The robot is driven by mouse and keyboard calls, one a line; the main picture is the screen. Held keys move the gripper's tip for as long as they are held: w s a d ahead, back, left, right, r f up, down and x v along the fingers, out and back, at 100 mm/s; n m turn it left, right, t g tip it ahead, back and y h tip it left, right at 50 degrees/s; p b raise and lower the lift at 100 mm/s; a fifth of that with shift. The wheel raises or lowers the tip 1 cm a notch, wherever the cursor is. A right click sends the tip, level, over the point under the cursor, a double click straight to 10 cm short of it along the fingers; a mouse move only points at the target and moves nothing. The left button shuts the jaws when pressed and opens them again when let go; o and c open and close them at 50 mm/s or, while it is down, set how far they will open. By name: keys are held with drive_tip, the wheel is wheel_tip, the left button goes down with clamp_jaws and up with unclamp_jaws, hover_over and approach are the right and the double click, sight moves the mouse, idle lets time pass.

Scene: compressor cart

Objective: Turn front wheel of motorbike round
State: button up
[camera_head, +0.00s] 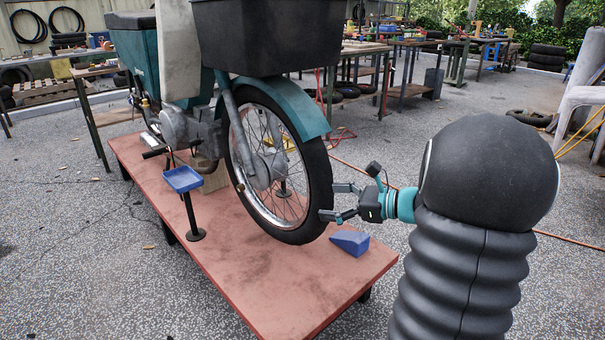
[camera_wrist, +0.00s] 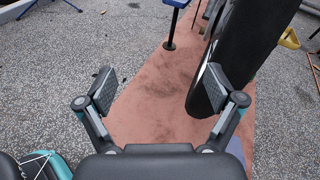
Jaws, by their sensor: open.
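The motorbike's front wheel, with a black tyre (camera_head: 318,180), silver rim and spokes, stands upright under a teal mudguard (camera_head: 296,105). My gripper (camera_head: 335,201) is open and empty at the tyre's right side, close to the tread. In the wrist view the tyre (camera_wrist: 262,45) fills the upper right. Most of the tyre lies right of the gap between the fingers (camera_wrist: 158,90). I cannot tell whether a finger touches the tyre.
The motorbike stands on a low red platform (camera_head: 290,295). A blue wedge (camera_head: 350,241) lies by the tyre, below my gripper. A blue tray on a stand (camera_head: 183,180) is left of the wheel. Workbenches (camera_head: 400,70) stand behind; the grey floor at right is mostly open.

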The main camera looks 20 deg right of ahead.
sight(320, 176)
drive_tip(key=w+d+m+t+h, duration=0.15)
drive_tip(key=d+m+t, duration=0.3)
drive_tip(key=d, duration=0.55)
drive_tip(key=shift+m+g, duration=0.25)
drive_tip(key=x, duration=1.4)
drive_tip(key=shift+s+f, duration=0.1)
drive_tip(key=shift+f, duration=0.2)
drive_tip(key=c, duration=1.7)
drive_tip(key=shift+o, duration=0.2)
drive_tip(key=shift+f, duration=0.1)
